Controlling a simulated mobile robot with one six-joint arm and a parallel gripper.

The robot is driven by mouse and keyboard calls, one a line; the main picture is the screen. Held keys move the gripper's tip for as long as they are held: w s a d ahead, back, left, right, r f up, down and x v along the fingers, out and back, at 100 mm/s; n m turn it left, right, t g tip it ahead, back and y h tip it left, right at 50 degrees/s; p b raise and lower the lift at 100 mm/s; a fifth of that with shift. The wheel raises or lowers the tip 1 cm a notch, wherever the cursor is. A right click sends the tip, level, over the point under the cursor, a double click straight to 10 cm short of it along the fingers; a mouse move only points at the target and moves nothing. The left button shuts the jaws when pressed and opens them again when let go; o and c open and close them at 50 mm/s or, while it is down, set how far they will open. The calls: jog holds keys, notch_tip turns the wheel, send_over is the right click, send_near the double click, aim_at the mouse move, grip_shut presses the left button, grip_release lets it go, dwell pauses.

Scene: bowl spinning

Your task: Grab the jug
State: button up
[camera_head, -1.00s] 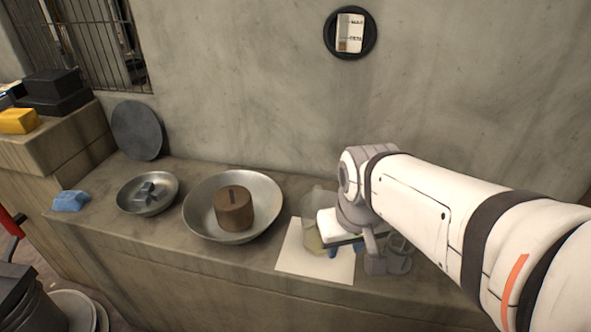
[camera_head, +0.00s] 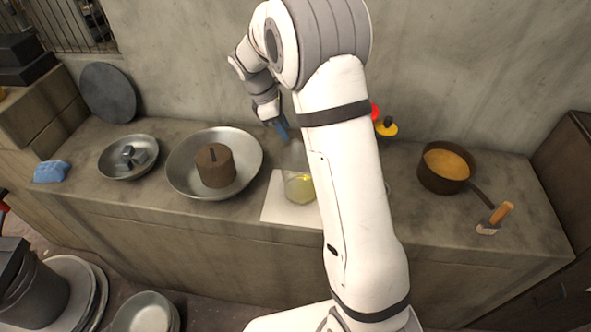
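The jug (camera_head: 299,187) looks like a clear glass vessel with yellow liquid in its lower part. It stands on a white sheet (camera_head: 288,214) on the counter, and my forearm hides its right side. My gripper (camera_head: 281,129), with blue fingertips, hangs above and behind the jug, slightly to its left in the picture. It appears apart from the jug, and I see nothing held. The fingers overlap from this angle, so their opening is unclear.
Left of the jug, a large metal bowl (camera_head: 251,177) holds a brown weight (camera_head: 214,166). A smaller bowl (camera_head: 113,170) stands farther left. The wall is close behind.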

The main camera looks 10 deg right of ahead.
jog(key=shift+n, duration=0.5)
jog(key=x, duration=0.3)
jog(key=w+x, duration=0.1)
jog(key=x, duration=0.2)
jog(key=p+x, duration=0.1)
jog(key=x, duration=0.2)
jog(key=shift+w+a+f, duration=0.15)
jog(key=shift+w+a, duration=0.1)
jog(key=shift+a, duration=0.1)
grip_shut()
